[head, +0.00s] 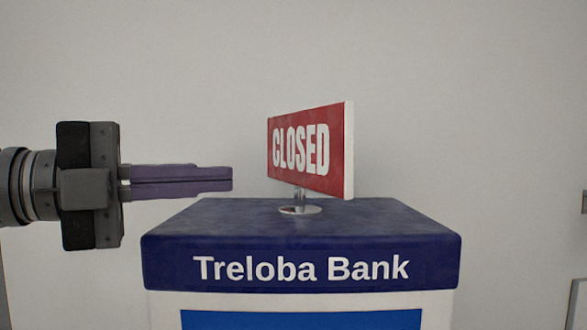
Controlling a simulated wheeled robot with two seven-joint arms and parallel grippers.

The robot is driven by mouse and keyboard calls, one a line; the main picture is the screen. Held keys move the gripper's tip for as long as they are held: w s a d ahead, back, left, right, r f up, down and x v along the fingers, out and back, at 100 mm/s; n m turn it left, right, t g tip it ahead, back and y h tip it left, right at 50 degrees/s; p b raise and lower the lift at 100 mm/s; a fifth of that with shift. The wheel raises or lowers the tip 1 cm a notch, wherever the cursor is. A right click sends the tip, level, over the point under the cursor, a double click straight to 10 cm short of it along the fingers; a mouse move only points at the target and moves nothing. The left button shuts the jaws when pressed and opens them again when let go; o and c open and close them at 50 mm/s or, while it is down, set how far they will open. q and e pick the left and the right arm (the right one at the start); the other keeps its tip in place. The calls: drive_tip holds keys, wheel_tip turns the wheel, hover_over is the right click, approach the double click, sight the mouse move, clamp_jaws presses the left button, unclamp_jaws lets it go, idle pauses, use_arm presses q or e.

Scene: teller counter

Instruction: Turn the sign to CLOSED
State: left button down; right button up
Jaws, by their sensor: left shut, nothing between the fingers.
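The sign (311,150) is a red board with a white edge and the white word CLOSED. It stands on a short metal post with a round base (300,210) on top of the dark blue counter top. Its red CLOSED face is turned obliquely, toward me and to the left, with the right edge nearer to me. My left gripper (231,179) comes in from the left with its purple fingers shut and empty. The fingertips point right and end short of the sign's left edge, with a visible gap. The sign's other face is hidden. My right gripper is not in view.
The counter top (400,218) is dark blue, with "Treloba Bank" on its front edge and a white and blue front below. Nothing else stands on it. A plain pale wall (450,90) is behind. Partial grey objects show at the far right edge.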

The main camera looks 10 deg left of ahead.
sight(319, 176)
use_arm(q)
drive_tip(key=p+x, duration=0.3)
drive_tip(key=x, duration=0.6)
drive_tip(key=shift+w+d, duration=0.3)
drive_tip(key=shift+f, duration=0.1)
